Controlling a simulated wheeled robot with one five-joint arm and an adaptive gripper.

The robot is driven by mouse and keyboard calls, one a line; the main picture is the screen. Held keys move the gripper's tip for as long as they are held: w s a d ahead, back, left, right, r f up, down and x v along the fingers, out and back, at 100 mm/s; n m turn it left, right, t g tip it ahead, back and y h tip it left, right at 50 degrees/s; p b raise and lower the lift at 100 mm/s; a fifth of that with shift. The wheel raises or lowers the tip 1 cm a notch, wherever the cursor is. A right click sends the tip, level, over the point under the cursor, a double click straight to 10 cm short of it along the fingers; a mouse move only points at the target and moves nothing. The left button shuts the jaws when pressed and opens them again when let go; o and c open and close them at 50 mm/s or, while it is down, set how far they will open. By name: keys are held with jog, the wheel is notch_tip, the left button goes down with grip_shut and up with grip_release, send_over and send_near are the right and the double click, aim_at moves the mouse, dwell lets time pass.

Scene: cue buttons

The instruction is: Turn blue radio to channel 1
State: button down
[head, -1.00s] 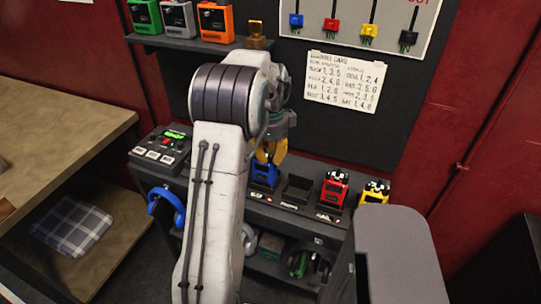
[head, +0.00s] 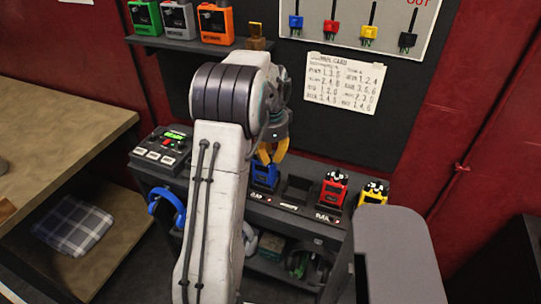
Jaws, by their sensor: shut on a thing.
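The blue radio (head: 264,175) stands in a slot on the dark console (head: 311,228), partly hidden behind my arm. My gripper (head: 270,155) has yellow fingers and is over the top of the blue radio, closed at its top; the exact spot it grips is too small to make out. Beside the radio is an empty dark slot (head: 295,191).
A red radio (head: 332,189) and a yellow radio (head: 373,193) stand to the right. Green, grey and orange boxes (head: 214,20) sit on the upper shelf. A white card (head: 343,83) hangs on the wall. Blue headphones (head: 166,205) hang at the console's left.

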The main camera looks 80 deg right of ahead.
aim_at(270, 157)
jog(key=c, duration=1.2)
grip_release()
notch_tip(270, 157, up, 12)
jog(key=shift+a, duration=0.1)
jog(key=shift+o, duration=0.2)
